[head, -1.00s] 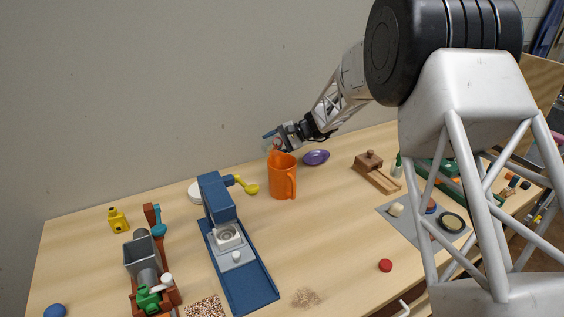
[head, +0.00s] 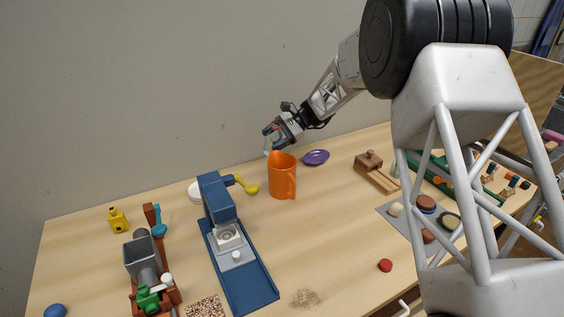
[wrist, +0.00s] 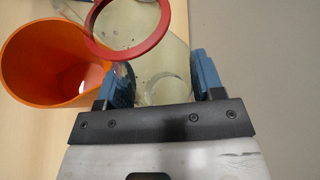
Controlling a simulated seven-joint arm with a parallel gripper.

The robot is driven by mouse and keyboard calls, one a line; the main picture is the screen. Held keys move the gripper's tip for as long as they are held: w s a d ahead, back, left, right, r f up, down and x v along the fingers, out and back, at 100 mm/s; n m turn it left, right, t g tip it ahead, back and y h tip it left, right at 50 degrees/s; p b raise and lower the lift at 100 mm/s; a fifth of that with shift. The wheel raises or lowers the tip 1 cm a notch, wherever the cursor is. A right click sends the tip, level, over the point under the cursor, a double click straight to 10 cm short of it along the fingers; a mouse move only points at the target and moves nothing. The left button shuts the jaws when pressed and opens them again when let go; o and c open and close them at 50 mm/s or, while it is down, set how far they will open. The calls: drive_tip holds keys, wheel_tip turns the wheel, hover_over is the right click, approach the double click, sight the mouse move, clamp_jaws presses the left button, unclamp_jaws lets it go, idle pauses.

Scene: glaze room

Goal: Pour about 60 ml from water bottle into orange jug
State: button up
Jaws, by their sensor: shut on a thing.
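The orange jug (head: 283,182) stands upright on the table, handle to the right. My gripper (head: 272,136) is just above and behind its rim in the head view. The blue fingers (wrist: 163,82) are shut on the clear water bottle (wrist: 160,62), which has a red ring (wrist: 99,51) around its mouth. In the wrist view the jug (wrist: 28,62) opens beside the bottle at the left. A small pale patch shows inside the jug; I cannot tell whether it is water. The bottle is small and faint in the head view, and its exact tilt is unclear.
A blue machine (head: 217,202) with a yellow scoop (head: 247,186) stands left of the jug. A purple dish (head: 316,157) lies behind it to the right, and a wooden block piece (head: 369,162) stands farther right. The table in front of the jug is mostly clear.

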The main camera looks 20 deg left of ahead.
drive_tip(key=shift+w+f+m, duration=0.1)
drive_tip(key=shift+f+m, duration=0.3)
drive_tip(key=shift+f, duration=0.1)
drive_tip(key=shift+m+g+h, duration=0.4)
drive_tip(key=shift+m+g, duration=0.1)
drive_tip(key=shift+g, duration=0.2)
wheel_tip(320, 180, down, 4)
drive_tip(key=shift+a+f, duration=0.1)
drive_tip(key=shift+w+f+m+g, duration=0.1)
drive_tip(key=shift+f+m+g, duration=0.05)
drive_tip(key=shift+m+g, duration=0.3)
drive_tip(key=shift+m, duration=0.25)
